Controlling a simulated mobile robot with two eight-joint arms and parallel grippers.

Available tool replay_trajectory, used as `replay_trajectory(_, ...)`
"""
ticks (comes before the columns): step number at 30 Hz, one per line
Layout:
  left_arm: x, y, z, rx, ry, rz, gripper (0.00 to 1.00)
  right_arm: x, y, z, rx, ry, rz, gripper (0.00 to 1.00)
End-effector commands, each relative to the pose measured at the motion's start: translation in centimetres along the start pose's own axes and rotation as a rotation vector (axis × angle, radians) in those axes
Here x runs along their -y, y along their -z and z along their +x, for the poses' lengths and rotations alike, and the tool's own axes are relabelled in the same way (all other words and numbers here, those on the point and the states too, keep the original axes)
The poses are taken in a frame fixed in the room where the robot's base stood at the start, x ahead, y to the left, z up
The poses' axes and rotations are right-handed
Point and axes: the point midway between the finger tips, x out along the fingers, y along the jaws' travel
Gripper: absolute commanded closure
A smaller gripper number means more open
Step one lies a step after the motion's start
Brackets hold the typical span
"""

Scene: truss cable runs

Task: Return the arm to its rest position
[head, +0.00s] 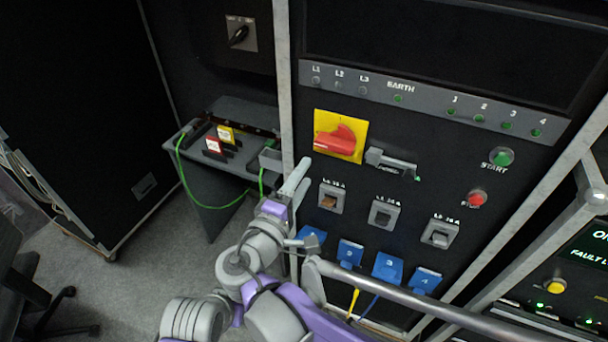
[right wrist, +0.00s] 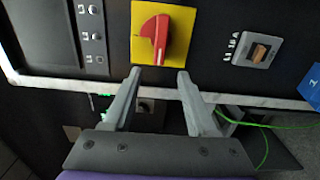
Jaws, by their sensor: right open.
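My right gripper (head: 297,176) is in front of the left edge of the black panel. Its two grey fingers are spread, with nothing between them. It also shows in the right wrist view (right wrist: 159,74), where the fingertips point towards the panel edge below the red rotary switch (right wrist: 155,40). In the head view this switch (head: 340,138), on a yellow plate, lies up and right of the fingertips. The red handle lies roughly crosswise in the head view. I cannot tell how far the fingers stand off the panel. My left gripper is not in view.
A grey metal rail (head: 420,302) crosses in front of the panel, close to my right arm. Blue socket covers (head: 387,266) sit low on the panel. A grey shelf (head: 245,112) with red and yellow tags and a green cable (head: 212,206) is left of my gripper.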

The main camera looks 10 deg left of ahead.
Motion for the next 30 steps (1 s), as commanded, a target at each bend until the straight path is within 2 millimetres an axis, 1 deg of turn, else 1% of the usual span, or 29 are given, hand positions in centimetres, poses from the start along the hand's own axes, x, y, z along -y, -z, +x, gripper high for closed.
replay_trajectory(8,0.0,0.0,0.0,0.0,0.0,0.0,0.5,0.0,-0.1,0.1,0.002,0.002,0.001,0.43)
replay_trajectory(11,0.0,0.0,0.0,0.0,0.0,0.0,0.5,0.8,-1.6,0.7,0.024,0.041,0.012,0.43)
replay_trajectory(14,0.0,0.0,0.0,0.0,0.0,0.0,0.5,2.8,-5.4,1.9,0.082,0.149,0.051,0.43)
replay_trajectory(15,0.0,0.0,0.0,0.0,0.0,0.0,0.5,4.1,-7.6,2.4,0.116,0.212,0.079,0.43)
replay_trajectory(17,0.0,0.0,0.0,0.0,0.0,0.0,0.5,6.3,-11.5,2.7,0.177,0.323,0.138,0.43)
replay_trajectory(18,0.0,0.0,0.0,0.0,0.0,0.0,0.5,7.9,-14.2,2.5,0.221,0.403,0.188,0.43)
replay_trajectory(19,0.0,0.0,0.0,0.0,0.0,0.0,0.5,9.2,-16.0,2.2,0.254,0.462,0.23,0.43)
replay_trajectory(21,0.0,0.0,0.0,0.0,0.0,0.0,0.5,11.8,-19.8,0.9,0.325,0.589,0.34,0.43)
replay_trajectory(23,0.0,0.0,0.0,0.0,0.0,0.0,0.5,13.9,-22.5,-0.7,0.383,0.689,0.448,0.43)
replay_trajectory(24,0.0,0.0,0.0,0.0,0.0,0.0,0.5,15.1,-24.0,-1.9,0.419,0.749,0.526,0.43)
replay_trajectory(27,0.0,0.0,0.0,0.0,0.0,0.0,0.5,17.7,-26.5,-5.1,0.498,0.876,0.733,0.43)
replay_trajectory(30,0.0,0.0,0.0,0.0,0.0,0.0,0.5,19.3,-27.6,-7.7,0.553,0.96,0.931,0.43)
